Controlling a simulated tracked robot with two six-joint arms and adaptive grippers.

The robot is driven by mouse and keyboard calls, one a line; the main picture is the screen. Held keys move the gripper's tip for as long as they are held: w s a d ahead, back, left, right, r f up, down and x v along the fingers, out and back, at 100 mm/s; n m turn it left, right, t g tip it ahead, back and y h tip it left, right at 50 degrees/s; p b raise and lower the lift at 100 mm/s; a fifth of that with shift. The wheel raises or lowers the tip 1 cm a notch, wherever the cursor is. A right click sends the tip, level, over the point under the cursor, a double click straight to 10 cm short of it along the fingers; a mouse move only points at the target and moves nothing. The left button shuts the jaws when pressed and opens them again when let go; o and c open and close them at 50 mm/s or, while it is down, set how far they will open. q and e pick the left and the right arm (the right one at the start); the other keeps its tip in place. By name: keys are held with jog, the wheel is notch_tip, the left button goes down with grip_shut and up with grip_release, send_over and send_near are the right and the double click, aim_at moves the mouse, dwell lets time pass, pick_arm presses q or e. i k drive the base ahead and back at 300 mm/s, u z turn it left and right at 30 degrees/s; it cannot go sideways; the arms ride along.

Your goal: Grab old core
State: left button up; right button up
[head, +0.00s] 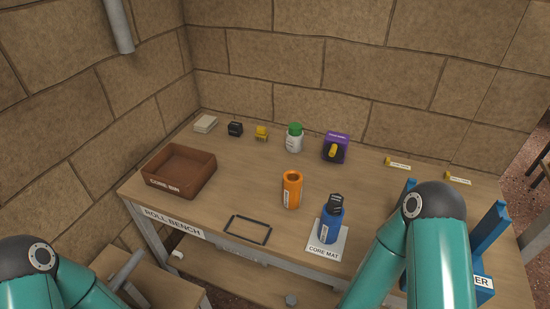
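No object in the head view is marked as the old core, and I cannot tell which one it is. The brown bin (207,182) labelled CORE BIN stands at the left of the bench, and its inside looks empty. A white mat (314,245) labelled CORE MAT lies near the front edge, with a blue bottle (330,224) with a dark top upright on it. A blue stand (489,227) at the right is partly hidden behind my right arm, and its label reads only "ER". Both my arms show at the bottom, but neither gripper is in view.
An orange hollow cylinder (292,190) stands mid-bench, near a flat black frame (248,230). A green-capped white bottle (294,138), a purple box (336,147) and small blocks line the back. Two yellow labelled pieces (397,164) lie at the right. The bench (240,190) centre-left is clear.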

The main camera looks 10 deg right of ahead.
aim_at(292, 179)
jog(key=u, duration=1)
jog(key=k, duration=1.5)
jog(key=z, duration=0.45)
jog(key=i, duration=1)
jog(key=u, duration=0.05)
